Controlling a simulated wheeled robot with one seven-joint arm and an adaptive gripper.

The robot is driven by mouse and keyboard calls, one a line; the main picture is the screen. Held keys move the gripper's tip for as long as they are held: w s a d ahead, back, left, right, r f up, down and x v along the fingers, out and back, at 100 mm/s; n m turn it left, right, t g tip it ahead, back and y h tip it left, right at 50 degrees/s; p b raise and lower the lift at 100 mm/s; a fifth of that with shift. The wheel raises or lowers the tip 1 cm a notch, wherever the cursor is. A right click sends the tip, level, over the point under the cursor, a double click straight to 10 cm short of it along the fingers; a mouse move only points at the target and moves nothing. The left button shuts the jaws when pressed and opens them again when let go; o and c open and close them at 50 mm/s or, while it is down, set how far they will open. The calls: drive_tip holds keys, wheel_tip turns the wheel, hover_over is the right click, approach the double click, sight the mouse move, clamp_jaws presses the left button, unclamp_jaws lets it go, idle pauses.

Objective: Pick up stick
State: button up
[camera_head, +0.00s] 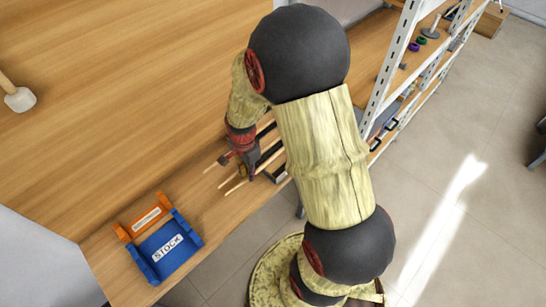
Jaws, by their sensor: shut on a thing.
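Several thin pale wooden sticks show near the right edge of the wooden table. One stick (211,168) sticks out to the left of my gripper (235,163). Another stick (235,188) lies just below the gripper, partly over the table. My gripper is low at the table, with its dark fingers pointing down, and is shut on a stick. The fingertips are small and partly hidden, so the exact grasp point cannot be made out. A dark slotted holder (272,165) stands right beside the gripper, partly hidden by my arm.
A blue bin (168,247) labelled STOCK and an orange bin (146,217) stand at the table's near corner. A pale mallet-like thing (20,98) lies at the far left. A white-framed shelf (395,62) stands at the right. The table's middle left is clear.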

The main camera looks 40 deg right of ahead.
clamp_jaws()
drive_tip(key=shift+r, duration=0.15)
drive_tip(key=shift+r, duration=0.25)
drive_tip(key=r, duration=0.1)
drive_tip(key=r+p, duration=0.1)
drive_tip(key=r, duration=0.1)
drive_tip(key=shift+s+d+r+p, duration=0.2)
drive_tip(key=shift+s+r+p, duration=0.1)
drive_tip(key=shift+s+p, duration=0.1)
drive_tip(key=s+d+r+p, duration=0.1)
drive_tip(key=s+d+r, duration=0.1)
drive_tip(key=s+r, duration=0.2)
drive_tip(key=s+d+r+p, duration=0.2)
drive_tip(key=s+r, duration=0.2)
drive_tip(key=s, duration=0.4)
drive_tip(key=shift+s+d+r, duration=0.15)
drive_tip(key=shift+d+r, duration=0.1)
drive_tip(key=shift+r, duration=0.05)
